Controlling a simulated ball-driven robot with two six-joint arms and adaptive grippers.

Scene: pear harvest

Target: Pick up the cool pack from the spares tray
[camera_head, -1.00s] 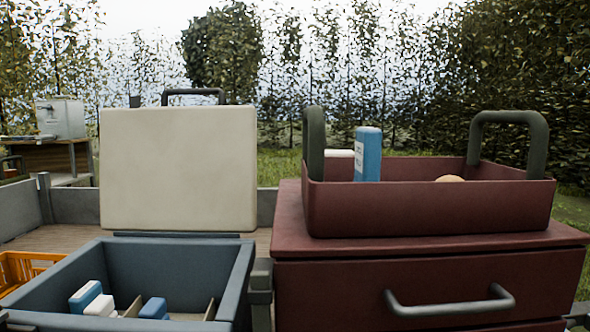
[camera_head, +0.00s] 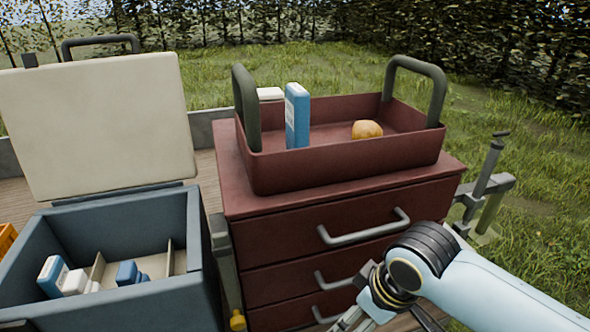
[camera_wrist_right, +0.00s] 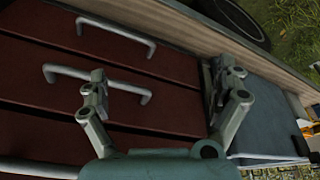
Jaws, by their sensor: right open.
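The dark red spares tray (camera_head: 350,158) with two green handles sits on top of a red drawer cabinet. A blue pack (camera_head: 297,116) with a pale label, likely the cool pack, stands upright in its left part. My right gripper (camera_head: 378,318) is low in front of the cabinet drawers, below and right of the tray, apart from the pack. In the right wrist view its fingers (camera_wrist_right: 163,84) are spread, with nothing between them and drawer fronts behind. The tray and pack are not in that view. My left gripper is not in view.
A white item (camera_head: 270,94) and a round tan item (camera_head: 367,129) are also in the tray. An open blue-grey box (camera_head: 95,235) with blue and white packs stands left. The drawer cabinet (camera_head: 335,210) has protruding handles. A metal post (camera_head: 487,175) stands right.

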